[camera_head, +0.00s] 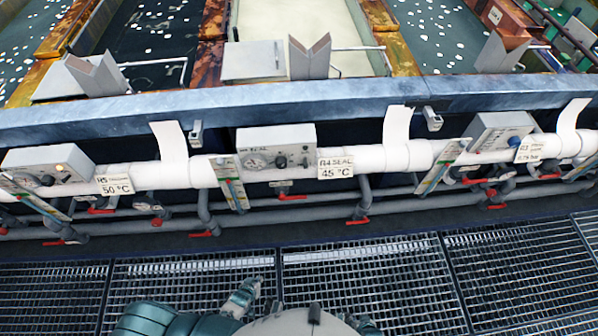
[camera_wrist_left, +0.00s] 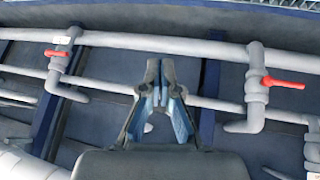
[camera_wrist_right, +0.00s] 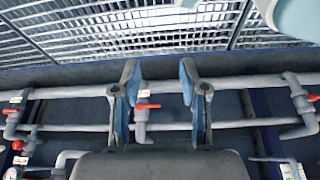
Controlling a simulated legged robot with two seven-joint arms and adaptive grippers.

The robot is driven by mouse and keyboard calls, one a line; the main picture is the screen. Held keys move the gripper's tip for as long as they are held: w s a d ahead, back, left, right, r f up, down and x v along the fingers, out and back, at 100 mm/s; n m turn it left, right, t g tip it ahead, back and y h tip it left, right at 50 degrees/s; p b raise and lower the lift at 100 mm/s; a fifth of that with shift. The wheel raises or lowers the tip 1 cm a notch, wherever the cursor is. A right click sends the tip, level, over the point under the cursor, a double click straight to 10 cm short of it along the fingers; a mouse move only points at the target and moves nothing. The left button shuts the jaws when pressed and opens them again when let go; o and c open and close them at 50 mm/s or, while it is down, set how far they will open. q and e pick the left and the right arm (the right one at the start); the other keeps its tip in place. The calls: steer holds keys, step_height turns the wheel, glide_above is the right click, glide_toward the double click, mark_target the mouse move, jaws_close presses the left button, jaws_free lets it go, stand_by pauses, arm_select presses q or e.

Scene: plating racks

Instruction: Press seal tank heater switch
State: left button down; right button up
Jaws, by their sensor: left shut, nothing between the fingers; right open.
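The seal tank heater box (camera_head: 276,147) is a grey control box marked SEAL on the white pipe, in the middle of the head view. It has a dial and small knobs on its front; the switch itself is too small to make out. A label beside it (camera_head: 336,167) reads R4 SEAL 45 °C. My left gripper (camera_head: 247,287) is low in the head view, below and apart from the box, above the grating. In the left wrist view (camera_wrist_left: 166,65) its fingertips are together and empty. My right gripper shows in the right wrist view (camera_wrist_right: 158,75), fingers apart and empty.
Another control box (camera_head: 48,170) with a 50 °C label is at the left, and one (camera_head: 500,132) at the right. Red-handled valves (camera_head: 292,197) and grey pipes run below. A blue-grey rail (camera_head: 330,110) fronts the tanks. The metal grating (camera_head: 360,280) is open floor.

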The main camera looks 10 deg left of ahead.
arm_select(q)
steer(key=w+d+r+n+t+h+b, duration=0.2)
steer(key=w+r+n+t+b, duration=0.25)
steer(key=w+r, duration=0.5)
steer(key=w+d+r+n+t+h+b, duration=0.25)
steer(key=w+r+t, duration=0.4)
steer(key=w, duration=0.65)
arm_select(e)
steer(key=w+a+r+t+y, duration=0.1)
steer(key=w+a+r+t, duration=0.15)
steer(key=w+r, duration=0.4)
steer(key=w+a+r+t, duration=0.2)
steer(key=w+r+t, duration=0.1)
steer(key=w+r, duration=0.35)
arm_select(q)
step_height(320, 180, up, 19)
steer(key=d+n+t+h+b, duration=0.2)
steer(key=h+b, duration=0.3)
steer(key=h, duration=0.4)
steer(key=shift+w+n+t, duration=0.35)
steer(key=shift+n+t, duration=0.05)
steer(key=shift+t, duration=0.3)
arm_select(e)
steer(key=w+r+t, duration=0.2)
steer(key=r, duration=0.6)
steer(key=w+r+t+y, duration=0.1)
steer(key=w+r+t, duration=0.1)
steer(key=r, duration=0.7)
steer(key=shift+a, duration=0.3)
